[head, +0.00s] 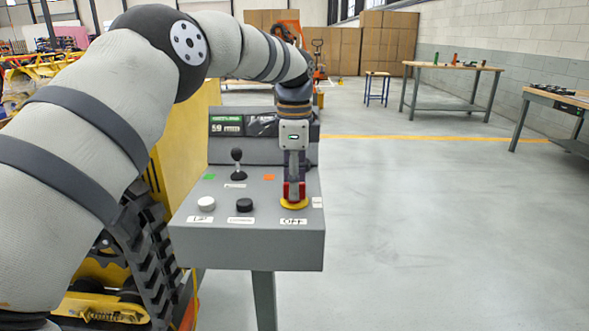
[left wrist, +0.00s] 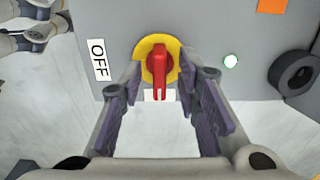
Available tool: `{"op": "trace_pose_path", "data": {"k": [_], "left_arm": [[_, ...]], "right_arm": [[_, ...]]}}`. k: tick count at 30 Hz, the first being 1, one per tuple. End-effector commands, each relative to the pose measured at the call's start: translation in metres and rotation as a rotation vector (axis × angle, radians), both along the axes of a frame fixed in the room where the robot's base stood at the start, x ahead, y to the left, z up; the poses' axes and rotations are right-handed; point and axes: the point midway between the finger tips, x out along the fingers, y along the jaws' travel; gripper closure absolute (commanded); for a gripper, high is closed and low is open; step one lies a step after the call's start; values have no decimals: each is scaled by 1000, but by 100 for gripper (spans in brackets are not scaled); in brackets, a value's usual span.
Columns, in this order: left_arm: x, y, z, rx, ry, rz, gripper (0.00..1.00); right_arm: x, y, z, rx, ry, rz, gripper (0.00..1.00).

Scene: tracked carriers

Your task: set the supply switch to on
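The supply switch (head: 294,200) is a red handle on a yellow round plate, on the sloped grey panel. In the left wrist view the switch (left wrist: 158,70) has its handle pointing down the picture toward a partly hidden white label. A label reading OFF (left wrist: 98,59) is left of it there. My left gripper (head: 294,188) reaches down over the switch. In the left wrist view its two fingers (left wrist: 160,90) are apart, one on each side of the handle, with gaps visible. Grey links at that view's upper left look like part of my right gripper (left wrist: 35,30), cut off by the edge.
The panel (head: 200,237) also carries a joystick (head: 237,165), a white knob (head: 206,204), a black knob (head: 244,205) and a screen (head: 226,125). A lit lamp (left wrist: 231,61) is near the switch. A yellow tracked carrier (head: 185,125) stands left.

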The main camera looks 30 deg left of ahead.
Motion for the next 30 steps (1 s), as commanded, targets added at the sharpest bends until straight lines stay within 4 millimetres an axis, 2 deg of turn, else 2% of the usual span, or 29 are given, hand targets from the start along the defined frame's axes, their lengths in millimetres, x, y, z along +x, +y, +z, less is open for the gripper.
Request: {"op": "trace_pose_path", "data": {"k": [9, 18, 30], "left_arm": [[1, 0, 90, 2, -8, 0, 70], [0, 0, 111, -1, -3, -1, 70], [0, 0, 113, 0, -4, -1, 70]], "right_arm": [[0, 0, 0, 0, -1, 0, 60], [0, 0, 0, 0, 0, 0, 60], [0, 0, 0, 0, -1, 0, 60]]}}
